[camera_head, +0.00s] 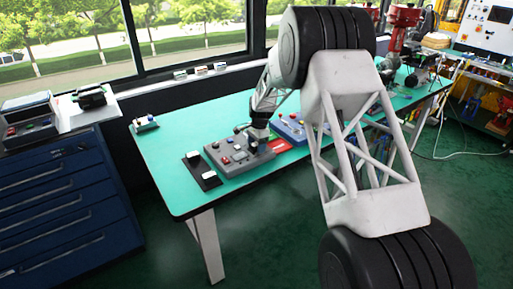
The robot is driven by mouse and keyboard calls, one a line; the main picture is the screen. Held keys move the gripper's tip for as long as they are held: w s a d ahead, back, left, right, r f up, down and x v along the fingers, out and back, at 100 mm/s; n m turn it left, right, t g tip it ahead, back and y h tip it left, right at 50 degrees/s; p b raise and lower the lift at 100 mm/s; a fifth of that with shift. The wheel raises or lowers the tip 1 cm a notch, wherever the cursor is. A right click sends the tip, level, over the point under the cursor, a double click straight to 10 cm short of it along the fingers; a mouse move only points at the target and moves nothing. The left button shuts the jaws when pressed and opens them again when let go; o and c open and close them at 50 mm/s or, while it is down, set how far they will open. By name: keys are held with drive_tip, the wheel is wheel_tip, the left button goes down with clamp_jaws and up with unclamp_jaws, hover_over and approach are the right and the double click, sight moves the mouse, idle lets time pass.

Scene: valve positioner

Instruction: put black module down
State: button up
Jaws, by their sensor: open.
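My gripper (255,140) points down at the right part of a grey device with buttons (228,156) on the green table (185,134). Its fingers are tiny here; they appear open. A dark part lies around the fingertips, and I cannot tell whether it is the black module or the gripper itself. A flat black base with two white blocks (208,179) lies left of the grey device, apart from my gripper.
A red pad with a white label (278,147) and a blue panel (290,128) lie right of the grey device. A small block with knobs (145,123) sits at the table's far left. A blue drawer cabinet (68,200) stands left. The table's front left is clear.

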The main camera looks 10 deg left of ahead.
sight(256, 143)
drive_tip(key=c, duration=1.1)
drive_tip(key=shift+r, duration=0.1)
drive_tip(key=shift+r, duration=0.4)
wheel_tip(256, 143, up, 3)
drive_tip(key=shift+f, duration=0.1)
drive_tip(key=s+d, duration=0.2)
drive_tip(key=s, duration=0.3)
drive_tip(key=s+d, duration=0.2)
drive_tip(key=s, duration=0.3)
drive_tip(key=s+d+r, duration=0.1)
drive_tip(key=s+d, duration=0.1)
drive_tip(key=s, duration=0.2)
drive_tip(key=shift+s+r, duration=0.1)
drive_tip(key=shift+s, duration=0.3)
